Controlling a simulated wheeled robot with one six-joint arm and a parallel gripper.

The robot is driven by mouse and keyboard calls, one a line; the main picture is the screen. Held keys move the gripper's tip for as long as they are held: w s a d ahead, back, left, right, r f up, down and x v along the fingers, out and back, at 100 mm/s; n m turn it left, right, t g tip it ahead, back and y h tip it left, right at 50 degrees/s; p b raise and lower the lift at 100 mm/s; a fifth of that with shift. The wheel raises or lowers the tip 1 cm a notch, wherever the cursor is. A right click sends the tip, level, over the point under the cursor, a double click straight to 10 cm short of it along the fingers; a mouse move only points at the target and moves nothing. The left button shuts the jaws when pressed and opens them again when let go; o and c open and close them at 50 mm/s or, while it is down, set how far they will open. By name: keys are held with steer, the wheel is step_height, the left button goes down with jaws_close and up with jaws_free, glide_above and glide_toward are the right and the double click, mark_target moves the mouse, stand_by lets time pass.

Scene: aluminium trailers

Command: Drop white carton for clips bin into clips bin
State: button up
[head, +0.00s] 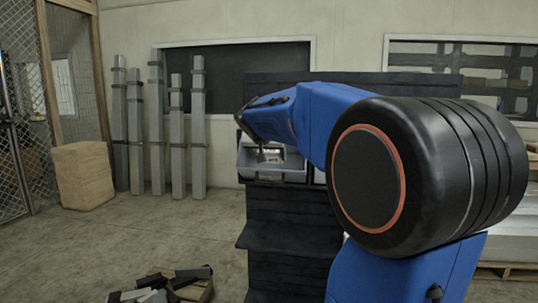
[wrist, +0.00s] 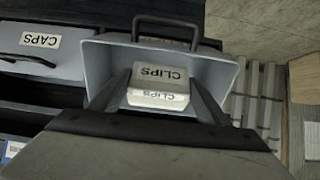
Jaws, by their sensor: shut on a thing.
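The white carton (wrist: 158,86), marked CLIPS on two faces, sits between the two dark fingers of my gripper (wrist: 160,80) in the wrist view. My gripper is shut on it. The grey clips bin (wrist: 226,72), with a dark handle at its far side, lies behind and around the carton in that view. In the head view my gripper (head: 266,154) points down at the open grey bin (head: 272,174) on the dark rack. The carton is too small there to make out clearly. I cannot tell whether it touches the bin floor.
A grey bin labelled CAPS (wrist: 70,48) stands left of the clips bin in the wrist view. The dark rack (head: 285,225) has lower shelves.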

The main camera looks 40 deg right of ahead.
steer(key=o, duration=1.2)
steer(key=v, duration=1.7)
steer(key=shift+s+a+r, duration=0.1)
steer(key=shift+a+r, duration=0.05)
steer(key=s+a+f+n+y, duration=0.2)
steer(key=s+a+f, duration=0.4)
steer(key=f, duration=0.6)
steer(key=s+a+f+n+g+y, duration=0.1)
steer(key=s+a+f+n+y, duration=0.2)
steer(key=s+a+f, duration=0.4)
steer(key=s+a+f+n+g+y, duration=0.1)
steer(key=s+a+f+n+y, duration=0.2)
steer(key=s+f, duration=0.7)
steer(key=shift+s+a+f+n, duration=0.1)
steer(key=shift+a+f+n, duration=0.25)
steer(key=shift+a+f, duration=0.6)
steer(key=shift+a+f+n, duration=0.3)
steer(key=shift+a+f, duration=0.05)
steer(key=shift+f, duration=1.05)
steer(key=shift+s+a+f+n, duration=0.1)
steer(key=shift+a+f+n, duration=0.25)
steer(key=shift+a+f, duration=0.6)
